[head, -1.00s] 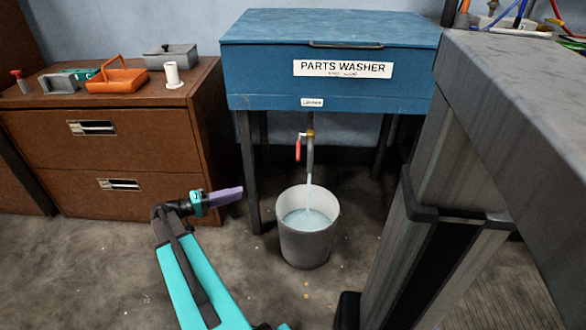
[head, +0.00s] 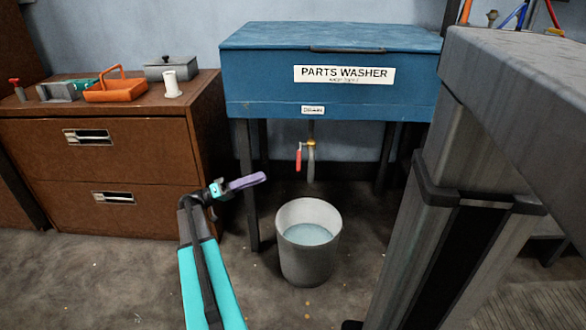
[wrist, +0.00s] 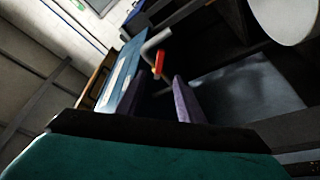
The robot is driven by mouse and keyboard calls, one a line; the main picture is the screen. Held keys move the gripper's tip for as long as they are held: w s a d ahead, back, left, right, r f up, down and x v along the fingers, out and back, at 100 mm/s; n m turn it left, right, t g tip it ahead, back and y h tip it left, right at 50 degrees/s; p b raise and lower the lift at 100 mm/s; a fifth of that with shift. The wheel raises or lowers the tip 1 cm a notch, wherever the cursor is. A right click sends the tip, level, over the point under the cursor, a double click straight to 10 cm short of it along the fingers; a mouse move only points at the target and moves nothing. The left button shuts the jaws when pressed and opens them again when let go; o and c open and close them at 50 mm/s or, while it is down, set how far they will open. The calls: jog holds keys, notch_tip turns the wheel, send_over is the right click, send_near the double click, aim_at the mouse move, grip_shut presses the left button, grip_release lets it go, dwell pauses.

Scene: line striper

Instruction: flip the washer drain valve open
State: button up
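The blue parts washer (head: 265,85) stands against the wall. Its drain valve (head: 311,150) hangs underneath, with a red handle (head: 299,158) pointing down beside the pipe. No stream shows between the spout and the grey bucket (head: 307,262), which holds water. My gripper (head: 262,178), with purple fingers, is left of the valve and a little lower, apart from it. In the wrist view the two fingers (wrist: 163,92) stand apart with nothing between them. The red handle (wrist: 158,64) shows beyond them, along with the bent pipe (wrist: 150,45).
A brown cabinet (head: 105,150) at left bears an orange tote (head: 117,92), a grey box (head: 170,68) and a white spool (head: 171,84). A grey workbench (head: 510,90) blocks the right side. A washer leg (head: 248,190) stands between cabinet and bucket.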

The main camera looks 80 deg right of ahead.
jog(key=b, duration=0.4)
send_near(299, 157)
jog(key=s+d, duration=0.2)
jog(key=s, duration=0.4)
jog(key=shift+s+d, duration=0.3)
jog(key=shift+s, duration=0.35)
jog(key=shift+c, duration=0.2)
grip_shut()
